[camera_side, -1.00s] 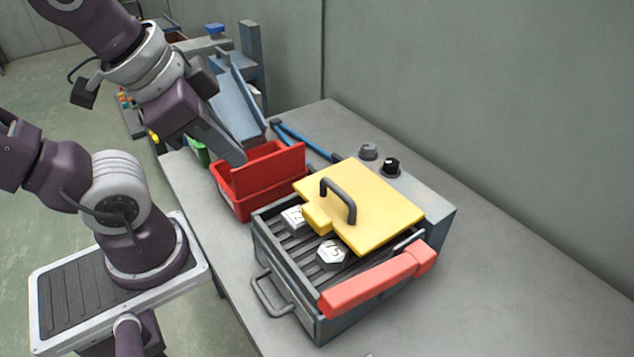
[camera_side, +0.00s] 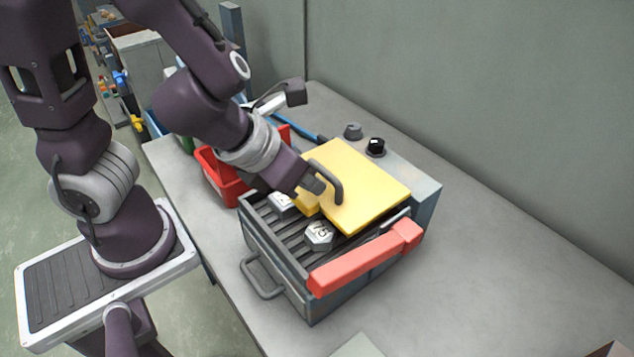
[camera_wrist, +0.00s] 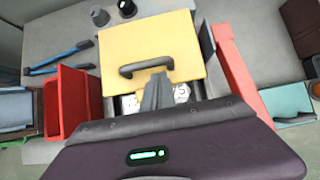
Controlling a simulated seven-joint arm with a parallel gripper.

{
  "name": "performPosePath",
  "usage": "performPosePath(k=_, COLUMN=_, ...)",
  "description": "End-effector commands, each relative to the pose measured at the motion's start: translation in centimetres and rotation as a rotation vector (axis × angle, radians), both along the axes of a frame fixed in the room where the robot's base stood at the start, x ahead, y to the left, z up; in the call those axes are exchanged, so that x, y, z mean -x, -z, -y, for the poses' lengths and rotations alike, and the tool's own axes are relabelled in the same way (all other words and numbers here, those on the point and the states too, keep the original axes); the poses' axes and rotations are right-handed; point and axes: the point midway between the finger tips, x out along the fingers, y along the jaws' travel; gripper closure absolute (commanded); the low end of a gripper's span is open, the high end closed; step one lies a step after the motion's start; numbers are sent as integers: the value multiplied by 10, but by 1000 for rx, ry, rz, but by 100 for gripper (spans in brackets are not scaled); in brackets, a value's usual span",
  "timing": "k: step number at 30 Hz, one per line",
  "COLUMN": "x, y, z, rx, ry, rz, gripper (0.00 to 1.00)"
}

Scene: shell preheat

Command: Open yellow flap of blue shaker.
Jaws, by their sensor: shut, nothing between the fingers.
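The yellow flap (camera_side: 370,190) lies flat over the back part of the blue-grey shaker (camera_side: 318,312), a box with dark slats. A dark arched handle (camera_side: 338,188) stands on the flap, and a yellow block (camera_side: 306,206) sits at its near-left edge. My gripper (camera_side: 314,186) is shut and empty, pointing down beside the handle and above the yellow block. In the wrist view my gripper (camera_wrist: 157,84) overlaps the near side of the handle (camera_wrist: 128,70) on the flap (camera_wrist: 150,38). I cannot tell whether they touch.
Numbered hexagonal pieces (camera_side: 320,236) lie on the slats. A red lever (camera_side: 365,260) runs along the shaker's right side. A red bin (camera_side: 222,180) stands behind left, partly hidden by my arm. Two knobs (camera_side: 375,147) sit at the back.

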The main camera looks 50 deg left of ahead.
Motion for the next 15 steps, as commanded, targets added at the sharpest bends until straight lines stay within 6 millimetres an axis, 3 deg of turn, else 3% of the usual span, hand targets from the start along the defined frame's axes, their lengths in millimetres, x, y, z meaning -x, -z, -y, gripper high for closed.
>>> performPosePath(k=6, x=-11, y=14, z=0, rx=-1, ry=-1, rz=0, gripper=100)
performPosePath(k=15, x=-12, y=15, z=0, rx=3, ry=-2, rz=2, gripper=100)
